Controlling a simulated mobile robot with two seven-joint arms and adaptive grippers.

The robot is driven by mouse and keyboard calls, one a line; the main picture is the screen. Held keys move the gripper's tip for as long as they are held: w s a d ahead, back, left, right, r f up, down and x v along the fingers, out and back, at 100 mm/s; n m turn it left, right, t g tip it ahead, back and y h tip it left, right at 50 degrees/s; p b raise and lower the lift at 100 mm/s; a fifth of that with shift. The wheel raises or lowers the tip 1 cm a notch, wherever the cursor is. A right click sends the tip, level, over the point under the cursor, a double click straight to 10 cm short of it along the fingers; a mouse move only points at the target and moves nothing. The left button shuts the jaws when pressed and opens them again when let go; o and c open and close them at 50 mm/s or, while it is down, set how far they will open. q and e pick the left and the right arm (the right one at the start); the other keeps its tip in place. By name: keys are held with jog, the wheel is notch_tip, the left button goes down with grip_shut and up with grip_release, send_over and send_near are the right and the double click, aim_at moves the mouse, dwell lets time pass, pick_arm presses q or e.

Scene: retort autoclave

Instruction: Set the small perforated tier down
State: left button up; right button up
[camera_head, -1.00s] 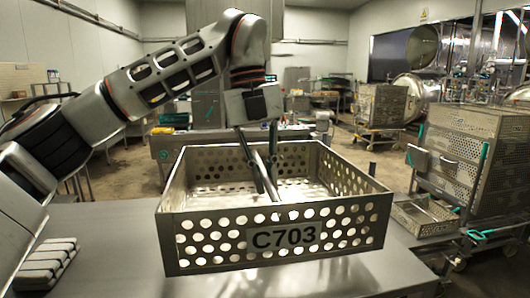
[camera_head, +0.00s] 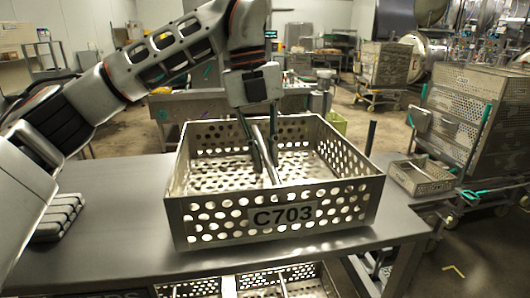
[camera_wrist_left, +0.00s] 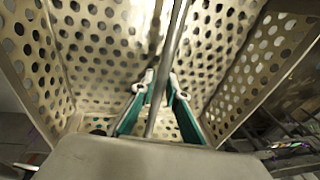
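The small perforated tier (camera_head: 355,203) is a metal box labelled C703, upright on the steel table (camera_head: 110,225), where it appears to rest level. A thin central bar (camera_head: 268,166) runs from front to back inside it and also shows in the left wrist view (camera_wrist_left: 176,40). My left gripper (camera_head: 265,165) reaches down into the tier with its fingers either side of this bar. In the left wrist view the fingers (camera_wrist_left: 161,82) stand apart, with a gap showing beside the bar. The tier's underside is hidden. My right gripper is not in view.
Other perforated tiers (camera_head: 275,275) show below the table's front edge. A stack of pale slabs (camera_head: 60,215) lies at the table's left.

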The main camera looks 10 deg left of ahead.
pick_arm(q)
jog(key=shift+o, duration=0.5)
jog(key=shift+r, duration=0.2)
jog(key=shift+r, duration=0.35)
notch_tip(320, 180, up, 11)
jog(key=a, duration=0.2)
jog(key=shift+w, duration=0.15)
